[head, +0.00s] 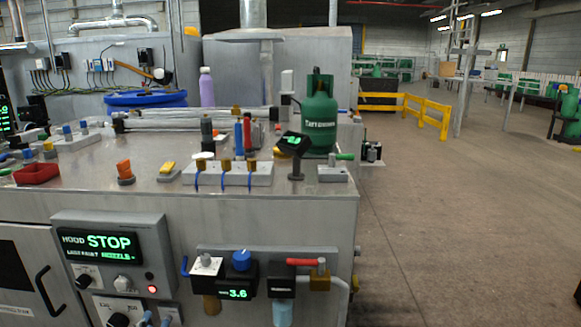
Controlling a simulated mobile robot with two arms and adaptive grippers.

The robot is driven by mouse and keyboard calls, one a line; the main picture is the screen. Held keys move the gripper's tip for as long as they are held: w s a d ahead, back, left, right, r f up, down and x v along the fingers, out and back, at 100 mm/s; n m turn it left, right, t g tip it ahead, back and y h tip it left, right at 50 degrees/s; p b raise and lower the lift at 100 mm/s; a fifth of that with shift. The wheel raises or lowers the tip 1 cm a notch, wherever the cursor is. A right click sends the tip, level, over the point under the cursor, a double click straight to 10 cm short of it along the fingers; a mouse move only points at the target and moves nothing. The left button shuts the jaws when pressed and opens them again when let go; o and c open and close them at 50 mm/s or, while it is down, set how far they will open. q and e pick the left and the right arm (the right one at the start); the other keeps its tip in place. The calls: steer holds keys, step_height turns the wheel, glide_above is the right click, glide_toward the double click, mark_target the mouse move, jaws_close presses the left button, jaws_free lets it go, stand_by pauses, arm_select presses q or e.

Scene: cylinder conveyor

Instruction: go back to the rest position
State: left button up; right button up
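Neither of my grippers shows in the head view, and no part of my arms can be made out. A green gas cylinder (318,125) stands upright on the right end of the metal bench (240,212). No gripper is seen touching it.
The bench carries a small tilted display (292,144), a purple bottle (207,88), a red tray (37,173) and several valves. A control panel reading STOP (110,245) is on its front. Open floor (460,230) lies to the right, with a yellow barrier (432,118) further back.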

arm_select(q)
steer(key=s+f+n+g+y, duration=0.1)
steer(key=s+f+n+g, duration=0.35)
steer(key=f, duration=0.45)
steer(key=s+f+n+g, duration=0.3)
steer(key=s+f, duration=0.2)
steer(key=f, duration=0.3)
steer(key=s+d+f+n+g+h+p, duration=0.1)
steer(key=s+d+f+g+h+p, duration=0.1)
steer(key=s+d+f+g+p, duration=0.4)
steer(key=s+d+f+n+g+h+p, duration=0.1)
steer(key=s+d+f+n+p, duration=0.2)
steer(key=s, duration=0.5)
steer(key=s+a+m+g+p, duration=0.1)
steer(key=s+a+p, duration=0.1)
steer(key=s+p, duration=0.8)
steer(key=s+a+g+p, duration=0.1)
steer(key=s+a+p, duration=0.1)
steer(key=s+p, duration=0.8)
steer(key=p, duration=0.9)
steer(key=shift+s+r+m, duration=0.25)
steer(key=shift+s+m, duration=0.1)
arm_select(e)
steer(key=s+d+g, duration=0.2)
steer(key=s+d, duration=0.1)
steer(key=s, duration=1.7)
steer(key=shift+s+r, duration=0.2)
